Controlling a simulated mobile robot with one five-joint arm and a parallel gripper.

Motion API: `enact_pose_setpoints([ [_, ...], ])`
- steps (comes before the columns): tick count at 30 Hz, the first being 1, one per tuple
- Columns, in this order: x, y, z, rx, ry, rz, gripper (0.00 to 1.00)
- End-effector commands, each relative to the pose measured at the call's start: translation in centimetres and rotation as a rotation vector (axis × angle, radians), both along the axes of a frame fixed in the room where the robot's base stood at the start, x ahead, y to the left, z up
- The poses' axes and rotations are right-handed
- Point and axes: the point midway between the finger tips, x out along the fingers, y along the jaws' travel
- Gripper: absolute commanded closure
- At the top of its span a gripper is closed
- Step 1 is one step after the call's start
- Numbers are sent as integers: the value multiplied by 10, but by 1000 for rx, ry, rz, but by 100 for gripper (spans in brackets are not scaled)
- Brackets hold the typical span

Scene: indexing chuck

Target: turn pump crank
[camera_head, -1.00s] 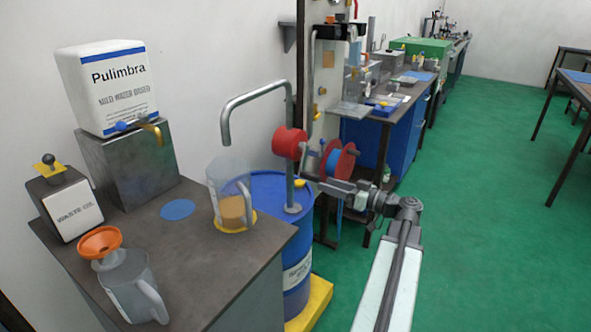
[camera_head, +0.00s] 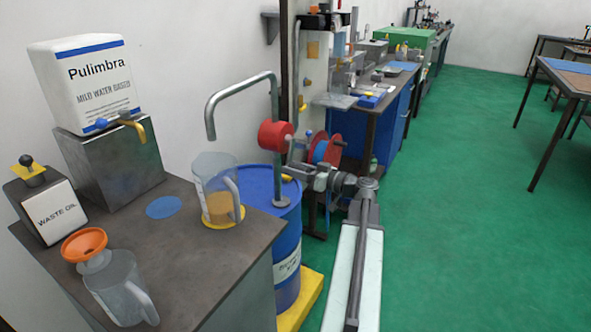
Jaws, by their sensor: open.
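A blue drum (camera_head: 288,245) stands right of the bench. A grey pump pipe rises from it, with a curved spout and a red pump body (camera_head: 275,135). A small yellow piece (camera_head: 287,178) shows beside the pipe, just below the red body; I cannot tell whether it is the crank's grip. My gripper (camera_head: 293,172) is open and small in view, close to the pipe on its right side, below the red body. Whether it touches anything is unclear. My wrist hides part of what lies behind it.
The spout overhangs a clear jug (camera_head: 218,190) with amber liquid on the bench (camera_head: 200,255). A red and blue wheel (camera_head: 325,150) shows behind my wrist. The drum stands on a yellow base (camera_head: 300,303). Workbenches line the wall behind; the green floor to the right is open.

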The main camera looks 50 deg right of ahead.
Motion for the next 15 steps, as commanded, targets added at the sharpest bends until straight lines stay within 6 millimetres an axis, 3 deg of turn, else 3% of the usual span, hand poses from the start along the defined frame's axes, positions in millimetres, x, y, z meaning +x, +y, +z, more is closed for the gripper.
enact_pose_setpoints([
  [2, 0, 0, 0, 0, 0, 0, 55],
  [7, -1, 0, 0, 0, 0, 0, 100],
  [15, -1, -1, 0, 0, 0, -1, 100],
])
